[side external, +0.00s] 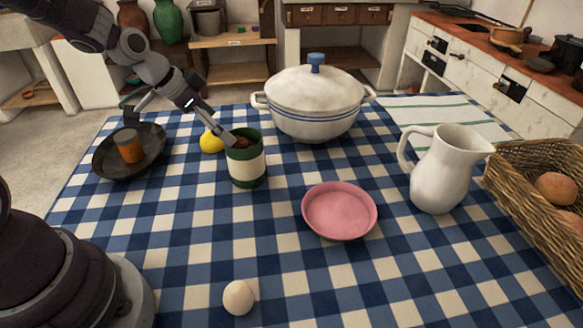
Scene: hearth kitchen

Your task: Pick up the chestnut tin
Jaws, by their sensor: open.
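A green tin with a cream band (246,168) stands upright on the checked cloth, left of centre. Brown contents show in its open top; I take it as the chestnut tin. My gripper (181,124) is open, with its fingers spread wide. One fingertip is at the tin's left rim, at or just over its opening; I cannot tell whether it touches. The other finger is further left, above the black pan. Nothing is held between the fingers.
A black pan (103,163) holding an orange-brown can (129,146) is at left. A yellow lemon (211,141) sits beside the tin. A white lidded pot (314,105) stands behind, a pink dish (340,212) right, then a white pitcher (440,175) and wicker basket (530,205). An egg (239,298) lies in front.

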